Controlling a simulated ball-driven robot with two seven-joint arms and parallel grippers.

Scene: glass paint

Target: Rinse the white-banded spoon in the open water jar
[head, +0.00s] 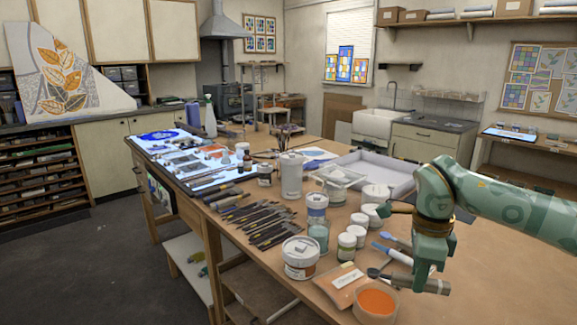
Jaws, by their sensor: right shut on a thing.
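My right arm comes in from the right and bends down at the wrist. My right gripper (382,274) is low over the front of the table, just above the orange bowl, and is shut on a small tool that is mostly hidden. I cannot tell whether that is the white-banded spoon. Blue-and-white handled tools (390,253) show beside the gripper; no white band can be made out. A clear greenish jar (318,238), seemingly the open water jar, stands to the gripper's left, apart from it. My left gripper is out of view.
A bowl of orange powder (375,303) and an orange-and-white packet (340,286) lie near the front edge. A large white tub (300,258) and small white-lidded jars (346,246) crowd the middle. Dark tools (265,222) lie left. The table's right front is mostly clear.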

